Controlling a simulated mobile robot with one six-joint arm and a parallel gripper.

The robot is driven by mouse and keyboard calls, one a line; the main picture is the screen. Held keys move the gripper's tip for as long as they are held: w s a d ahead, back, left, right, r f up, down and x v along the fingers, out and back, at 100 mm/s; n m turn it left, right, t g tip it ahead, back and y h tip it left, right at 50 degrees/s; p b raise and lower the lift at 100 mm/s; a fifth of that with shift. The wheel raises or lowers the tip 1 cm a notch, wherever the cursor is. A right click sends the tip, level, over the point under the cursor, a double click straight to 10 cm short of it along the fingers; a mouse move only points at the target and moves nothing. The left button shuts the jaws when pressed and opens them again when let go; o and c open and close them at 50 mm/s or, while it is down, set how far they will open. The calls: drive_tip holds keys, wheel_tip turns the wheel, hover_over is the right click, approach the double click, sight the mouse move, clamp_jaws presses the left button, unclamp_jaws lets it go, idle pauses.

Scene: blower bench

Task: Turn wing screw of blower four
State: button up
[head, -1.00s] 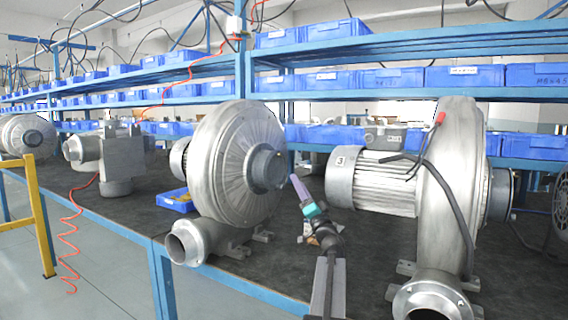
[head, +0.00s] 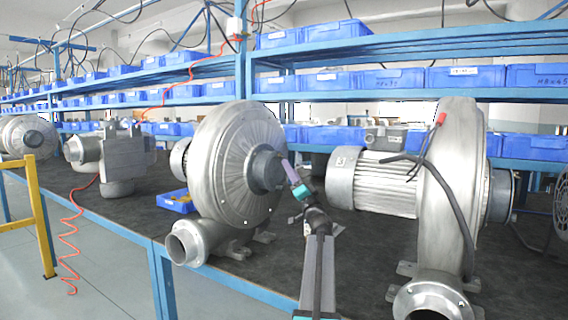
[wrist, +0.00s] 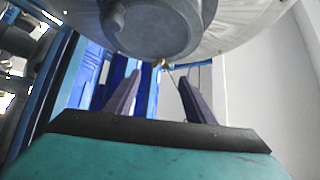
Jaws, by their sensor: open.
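A large grey blower (head: 232,165) stands mid-bench with a dark round hub (head: 267,171) on its face; I cannot read a number on it. My gripper (head: 284,160) is just right of that hub, pointing up at it. In the wrist view its two purple fingers (wrist: 160,80) are apart with nothing between them. The hub (wrist: 150,25) fills the top of that view, above and beyond the fingertips. A small yellow piece (wrist: 160,63) at its lower edge, between the fingertips, may be the wing screw; it is too small to be sure.
A second blower (head: 447,170), its motor (head: 373,183) marked 3, stands to the right with a black cable. A blue tray (head: 175,202) lies on the dark bench (head: 130,207) at left. Blue shelves with bins (head: 393,79) run behind. A yellow rail (head: 38,215) stands at left.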

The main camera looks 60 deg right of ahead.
sight(283, 156)
drive_tip(key=shift+x, duration=2.9)
drive_tip(key=shift+a, duration=0.1)
